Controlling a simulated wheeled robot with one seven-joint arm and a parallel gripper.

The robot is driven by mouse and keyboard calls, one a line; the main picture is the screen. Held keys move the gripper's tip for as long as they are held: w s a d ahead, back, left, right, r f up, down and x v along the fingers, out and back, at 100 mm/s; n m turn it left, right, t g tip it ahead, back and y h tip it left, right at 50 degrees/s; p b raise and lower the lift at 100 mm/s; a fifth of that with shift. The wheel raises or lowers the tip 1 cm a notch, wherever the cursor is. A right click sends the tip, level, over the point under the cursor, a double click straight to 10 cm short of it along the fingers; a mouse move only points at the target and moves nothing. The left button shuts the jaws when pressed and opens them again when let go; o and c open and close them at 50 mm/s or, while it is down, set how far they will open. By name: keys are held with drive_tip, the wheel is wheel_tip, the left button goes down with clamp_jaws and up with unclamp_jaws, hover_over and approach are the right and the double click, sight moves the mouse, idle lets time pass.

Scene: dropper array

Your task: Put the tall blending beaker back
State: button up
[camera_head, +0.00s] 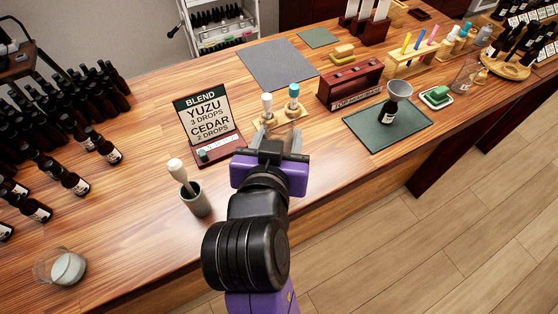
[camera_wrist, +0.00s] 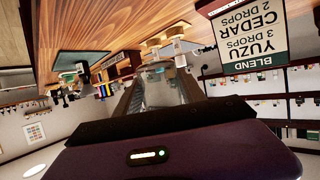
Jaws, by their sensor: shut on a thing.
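My gripper (camera_head: 272,146) is above the front part of the counter, just in front of the small wooden stand with two droppers. It is shut on a clear glass vessel (camera_wrist: 160,88), which I take to be the tall blending beaker; in the wrist view it sits between the two fingers. In the head view the beaker is mostly hidden by my gripper and hard to make out. The wrist view is upside down.
The wooden dropper stand (camera_head: 272,119) is close behind. A dark green mat (camera_head: 410,132) with a funnelled bottle lies right. A grey mat (camera_head: 277,62) behind is clear.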

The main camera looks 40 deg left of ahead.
wheel_tip(320, 180, down, 8)
drive_tip(key=shift+f, duration=0.25)
drive_tip(key=shift+f, duration=0.1)
drive_tip(key=shift+f, duration=0.1)
drive_tip(key=o, duration=1.4)
drive_tip(key=shift+o, duration=0.2)
drive_tip(key=shift+r, duration=0.25)
drive_tip(key=b+v, duration=0.1)
drive_tip(key=v, duration=1.1)
drive_tip(key=shift+f, duration=0.1)
